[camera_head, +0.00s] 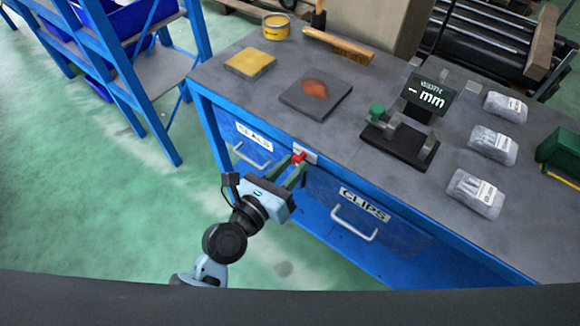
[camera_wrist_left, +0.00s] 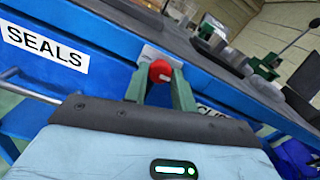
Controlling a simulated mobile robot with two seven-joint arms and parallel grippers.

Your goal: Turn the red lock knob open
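The red lock knob (camera_head: 298,158) sits on a pale plate at the table's front edge, between the SEALS drawer (camera_head: 243,139) and the CLIPS drawer (camera_head: 368,213). It also shows in the left wrist view (camera_wrist_left: 160,71), with a pale mark on its face. My left gripper (camera_head: 297,170) is at the knob. Its green fingers are apart, one on each side of the knob in the left wrist view (camera_wrist_left: 161,76). Whether they touch it or stand just clear of it, I cannot tell. Both drawers look closed. My right gripper is not in view.
On the grey tabletop are a yellow pad (camera_head: 250,63), a dark plate with an orange patch (camera_head: 316,94), a measuring fixture (camera_head: 400,140) and several wrapped packs. The drawer handles (camera_head: 356,223) stick out in front. A blue shelf rack (camera_head: 125,75) stands at left.

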